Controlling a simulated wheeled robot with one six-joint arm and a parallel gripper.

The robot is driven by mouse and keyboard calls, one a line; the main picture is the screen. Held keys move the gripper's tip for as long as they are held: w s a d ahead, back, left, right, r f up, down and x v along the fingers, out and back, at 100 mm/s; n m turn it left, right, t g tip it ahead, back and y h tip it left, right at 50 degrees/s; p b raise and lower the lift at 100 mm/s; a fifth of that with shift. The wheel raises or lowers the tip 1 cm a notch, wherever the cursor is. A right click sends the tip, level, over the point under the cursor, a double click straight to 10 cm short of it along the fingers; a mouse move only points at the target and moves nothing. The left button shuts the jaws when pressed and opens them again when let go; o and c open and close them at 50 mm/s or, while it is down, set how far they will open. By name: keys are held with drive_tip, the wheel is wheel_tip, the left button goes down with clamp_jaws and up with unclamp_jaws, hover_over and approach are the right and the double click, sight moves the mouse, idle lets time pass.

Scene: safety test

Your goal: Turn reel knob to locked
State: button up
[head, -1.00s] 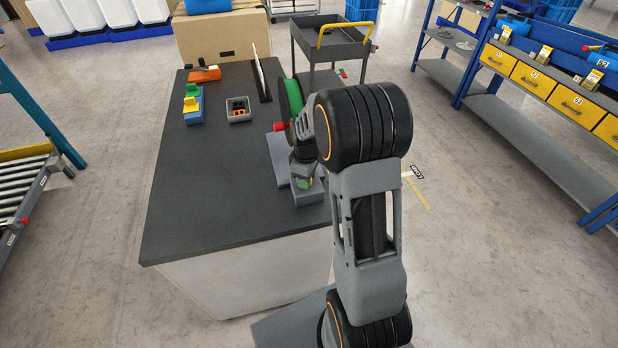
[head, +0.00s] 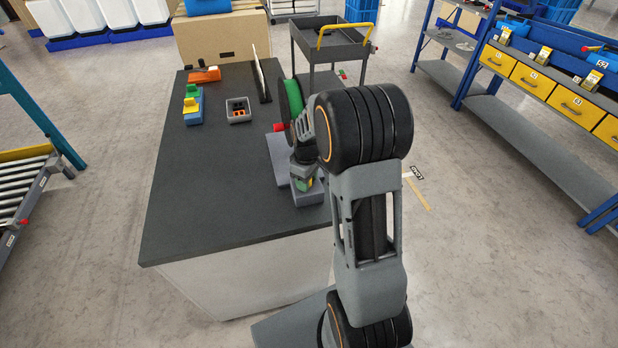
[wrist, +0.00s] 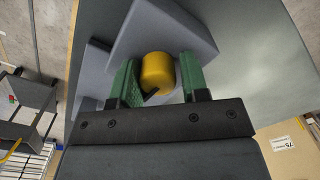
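The yellow reel knob (wrist: 157,70) stands on a grey block (wrist: 190,35) in the wrist view. A small dark pointer-like part shows at the knob's near side. In the head view my gripper (head: 305,183) points down over the grey block (head: 310,198) near the table's right edge, and hides the knob. The reel (head: 291,98), green with dark flanges, stands upright just behind, partly covered by my arm. Lock markings are not visible.
A red part (head: 279,127) sticks out left of the reel. On the dark table (head: 200,210) are a grey bin (head: 238,117), a blue-yellow-green block piece (head: 192,104) and an orange tool (head: 204,75). The table's front left is clear. A grey cart (head: 335,45) stands behind.

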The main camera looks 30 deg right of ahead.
drive_tip(key=o, duration=0.3)
drive_tip(key=shift+w, duration=0.1)
drive_tip(key=shift+o, duration=0.2)
drive_tip(key=shift+r, duration=0.1)
wheel_tip(320, 180, up, 14)
idle(0.7)
